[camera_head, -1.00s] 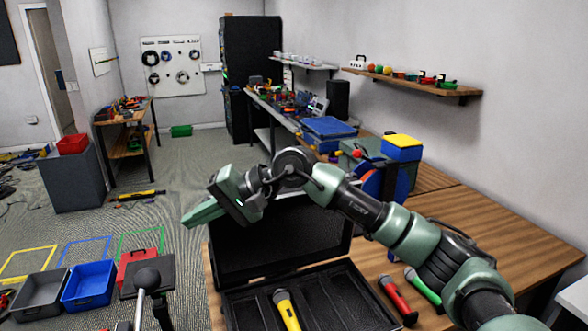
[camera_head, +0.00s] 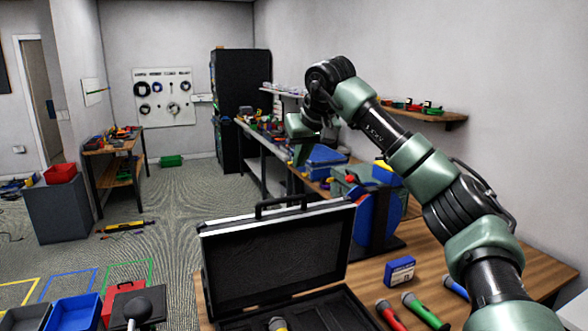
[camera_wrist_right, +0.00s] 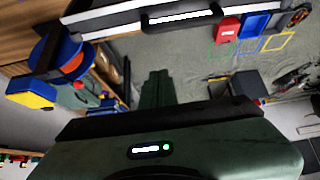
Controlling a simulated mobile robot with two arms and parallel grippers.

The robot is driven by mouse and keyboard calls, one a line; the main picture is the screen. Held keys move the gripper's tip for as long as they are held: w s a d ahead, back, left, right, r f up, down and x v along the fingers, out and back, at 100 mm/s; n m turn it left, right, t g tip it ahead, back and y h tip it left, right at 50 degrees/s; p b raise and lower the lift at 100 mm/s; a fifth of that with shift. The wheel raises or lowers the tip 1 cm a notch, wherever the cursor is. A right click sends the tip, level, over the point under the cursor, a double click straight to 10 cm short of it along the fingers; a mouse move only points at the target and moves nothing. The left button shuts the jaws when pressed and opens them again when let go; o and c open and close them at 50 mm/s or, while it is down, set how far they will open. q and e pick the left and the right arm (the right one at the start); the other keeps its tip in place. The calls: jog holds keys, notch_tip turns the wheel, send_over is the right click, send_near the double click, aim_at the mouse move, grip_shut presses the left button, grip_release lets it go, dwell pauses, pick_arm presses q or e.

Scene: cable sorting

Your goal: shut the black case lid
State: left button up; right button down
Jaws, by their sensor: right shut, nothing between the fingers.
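The black case (camera_head: 340,300) stands on the wooden table with its lid (camera_head: 275,258) open and raised roughly upright. The lid has a silver rim and a black handle (camera_head: 283,206) on its top edge. My left gripper is not in view.
Red (camera_head: 391,316) and green (camera_head: 424,310) microphones lie right of the case, near a small blue box (camera_head: 400,270). A blue reel (camera_head: 375,215) stands behind them. Red (camera_head: 117,303) and blue (camera_head: 75,314) bins are on the floor to the left.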

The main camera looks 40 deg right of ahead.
aim_at(298, 196)
jog(key=f, duration=0.2)
jog(key=w+f+p, duration=0.1)
jog(key=f, duration=0.2)
jog(key=w+f+p, duration=0.1)
jog(key=f, duration=0.1)
jog(key=shift+d+f, duration=0.3)
jog(key=shift+f, duration=0.05)
jog(key=shift+s+a+f, duration=0.1)
jog(key=shift+s, duration=0.35)
jog(key=shift+w+a, duration=0.1)
jog(key=shift+f, duration=0.1)
